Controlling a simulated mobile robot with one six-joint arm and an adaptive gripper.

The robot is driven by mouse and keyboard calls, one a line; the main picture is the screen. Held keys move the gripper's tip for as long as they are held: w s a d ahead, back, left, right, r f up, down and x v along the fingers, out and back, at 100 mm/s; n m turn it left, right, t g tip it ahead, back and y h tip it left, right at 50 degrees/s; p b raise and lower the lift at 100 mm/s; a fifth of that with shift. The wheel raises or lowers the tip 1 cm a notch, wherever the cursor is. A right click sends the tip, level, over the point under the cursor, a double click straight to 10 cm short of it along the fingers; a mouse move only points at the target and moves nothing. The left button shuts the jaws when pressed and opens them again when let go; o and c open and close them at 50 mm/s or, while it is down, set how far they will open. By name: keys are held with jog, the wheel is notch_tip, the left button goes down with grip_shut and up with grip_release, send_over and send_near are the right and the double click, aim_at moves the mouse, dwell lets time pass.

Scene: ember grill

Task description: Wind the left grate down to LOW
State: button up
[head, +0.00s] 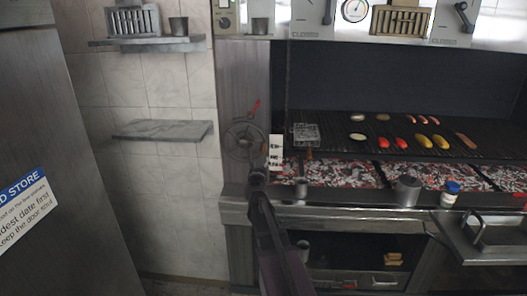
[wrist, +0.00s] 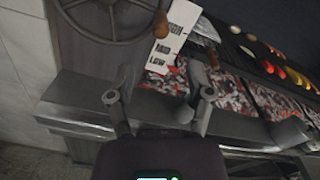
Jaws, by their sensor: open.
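The left grate's handwheel (head: 240,133) is a grey spoked wheel on the metal post left of the grill; it also shows at the top of the wrist view (wrist: 112,39). Its brown knob (wrist: 162,24) sits at the rim's right side. A white height card (head: 276,152), also in the wrist view (wrist: 176,38), hangs beside the wheel; LOW reads at its bottom. The left grate (head: 345,122) holds food above glowing embers. My gripper (wrist: 159,96) is open and empty, below the wheel and knob and apart from them. In the head view my arm partly covers the area below the wheel.
A steel front ledge (head: 340,219) runs below the embers, with a metal cup (head: 408,190) and a blue-capped shaker (head: 451,193) on it. A wire grill basket (head: 306,134) lies at the grate's left end. Wall shelves (head: 160,129) stand left.

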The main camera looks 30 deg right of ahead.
aim_at(264, 149)
jog(key=m, duration=0.3)
jog(key=s+m, duration=0.1)
jog(key=m, duration=0.1)
jog(key=shift+a+f, duration=0.2)
jog(key=shift+a, duration=0.05)
jog(key=x, duration=1.3)
jog(key=shift+w+d, duration=0.25)
jog(key=shift+w, duration=0.1)
grip_shut()
